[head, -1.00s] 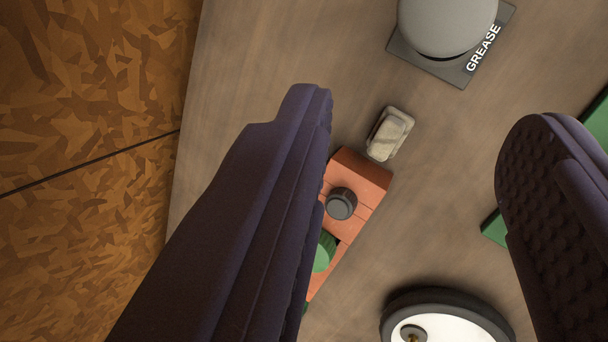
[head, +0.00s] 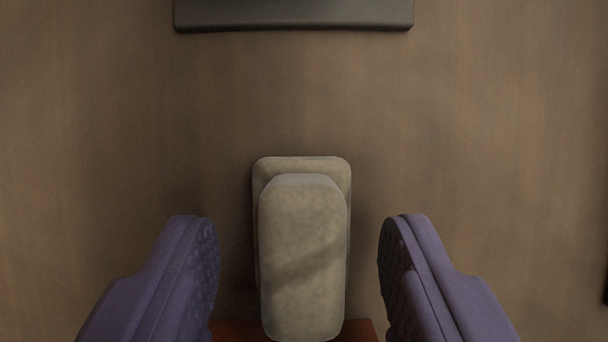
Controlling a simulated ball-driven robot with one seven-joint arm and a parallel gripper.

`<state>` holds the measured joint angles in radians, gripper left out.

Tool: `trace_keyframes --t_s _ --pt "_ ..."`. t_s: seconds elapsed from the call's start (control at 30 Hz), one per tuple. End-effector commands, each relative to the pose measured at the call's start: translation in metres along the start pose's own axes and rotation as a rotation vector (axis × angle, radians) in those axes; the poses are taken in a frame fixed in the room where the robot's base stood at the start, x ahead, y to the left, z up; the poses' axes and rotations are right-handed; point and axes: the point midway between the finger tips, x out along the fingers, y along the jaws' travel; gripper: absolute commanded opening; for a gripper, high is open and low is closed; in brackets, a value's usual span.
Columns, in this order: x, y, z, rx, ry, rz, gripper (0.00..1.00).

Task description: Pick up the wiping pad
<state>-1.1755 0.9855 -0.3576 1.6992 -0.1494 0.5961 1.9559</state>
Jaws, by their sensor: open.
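The wiping pad (head: 302,250) is a beige, worn-looking block with a narrower raised upper part on a wider base. It stands on the brown wooden surface in the lower middle of the head view, its long side running up and down the picture. My gripper (head: 299,245) is open, with one purple finger on each side of the pad. A gap shows between each finger and the pad, so neither seems to touch it. The pad's near end reaches close to the bottom edge of the picture.
A red-orange block (head: 362,331) shows at the bottom edge, right at the pad's near end. A dark grey plate (head: 293,14) lies at the top. The wooden surface (head: 480,140) is bare to the left and right of the pad.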

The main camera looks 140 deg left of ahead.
Motion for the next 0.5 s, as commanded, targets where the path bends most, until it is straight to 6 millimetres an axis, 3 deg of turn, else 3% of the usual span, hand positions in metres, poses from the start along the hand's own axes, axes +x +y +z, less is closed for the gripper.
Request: trace_keyframes --t_s 0.13,0.37,0.5 --pt "-0.0014 -0.0003 -0.0002 0.000 0.000 -0.001 0.51" --pt "-0.0015 -0.0002 -0.0003 0.000 0.000 0.000 0.00" --pt "-0.0016 -0.0002 -0.0004 0.000 0.000 0.000 0.00"
